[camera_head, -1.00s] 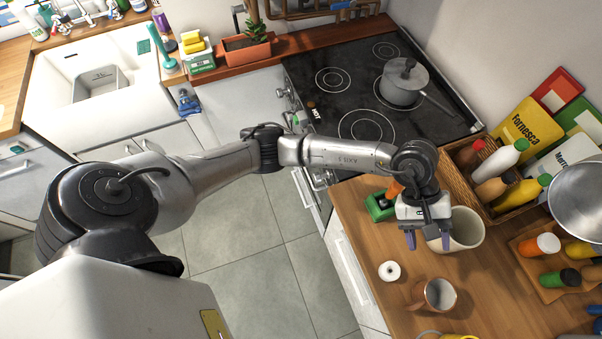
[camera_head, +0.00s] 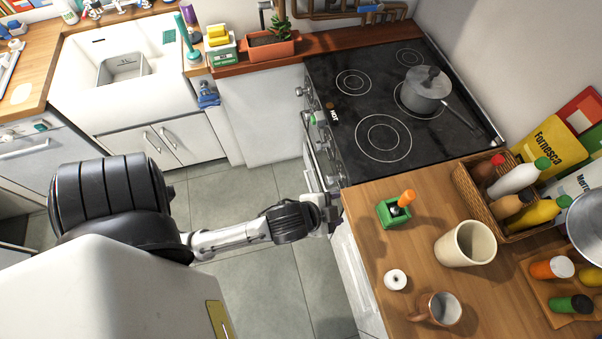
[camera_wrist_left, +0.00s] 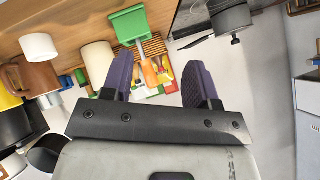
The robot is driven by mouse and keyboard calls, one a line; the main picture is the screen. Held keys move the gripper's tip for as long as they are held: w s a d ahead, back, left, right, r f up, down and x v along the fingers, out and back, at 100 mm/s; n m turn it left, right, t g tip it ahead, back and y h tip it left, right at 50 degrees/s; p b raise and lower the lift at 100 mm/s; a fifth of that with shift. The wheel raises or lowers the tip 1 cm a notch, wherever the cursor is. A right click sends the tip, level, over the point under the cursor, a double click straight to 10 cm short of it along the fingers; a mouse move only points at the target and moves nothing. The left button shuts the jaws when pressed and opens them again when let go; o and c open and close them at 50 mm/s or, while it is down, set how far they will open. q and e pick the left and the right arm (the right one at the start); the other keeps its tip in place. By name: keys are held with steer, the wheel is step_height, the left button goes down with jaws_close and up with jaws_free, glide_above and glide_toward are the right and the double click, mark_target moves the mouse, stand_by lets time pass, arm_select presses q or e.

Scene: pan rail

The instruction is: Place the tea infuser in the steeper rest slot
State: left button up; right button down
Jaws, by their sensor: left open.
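A green block-shaped holder (camera_head: 394,212), apparently the steeper rest, stands on the wooden counter near its left edge. An orange-handled tool (camera_head: 406,198), apparently the tea infuser, is upright in it with a slight tilt; its lower end is hidden. In the left wrist view, the green holder (camera_wrist_left: 130,26) and orange handle (camera_wrist_left: 150,72) show beyond the fingers. My left gripper (camera_wrist_left: 158,62) is open with nothing between its purple fingers. In the head view my left wrist is low by the counter's left edge, and the fingers cannot be made out. My right gripper is not in view.
A cream cup (camera_head: 466,244), a white ring-shaped roll (camera_head: 396,280) and a brown mug (camera_head: 438,309) stand on the counter. A wicker basket of bottles (camera_head: 480,205) is to the right. The stove with a grey pot (camera_head: 426,92) is behind.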

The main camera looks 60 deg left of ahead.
arm_select(q)
steer(key=s+f+n+g, duration=0.2)
steer(key=s+g, duration=0.1)
steer(key=s, duration=0.3)
steer(key=s+f+n+g+h, duration=0.1)
steer(key=s+f+g, duration=0.2)
steer(key=s, duration=0.3)
steer(key=shift+s+a+n+g, duration=0.2)
steer(key=shift+s+n+g, duration=0.1)
steer(key=shift+n, duration=0.1)
step_height(320, 180, up, 10)
steer(key=p, duration=1)
steer(key=shift+f, duration=0.1)
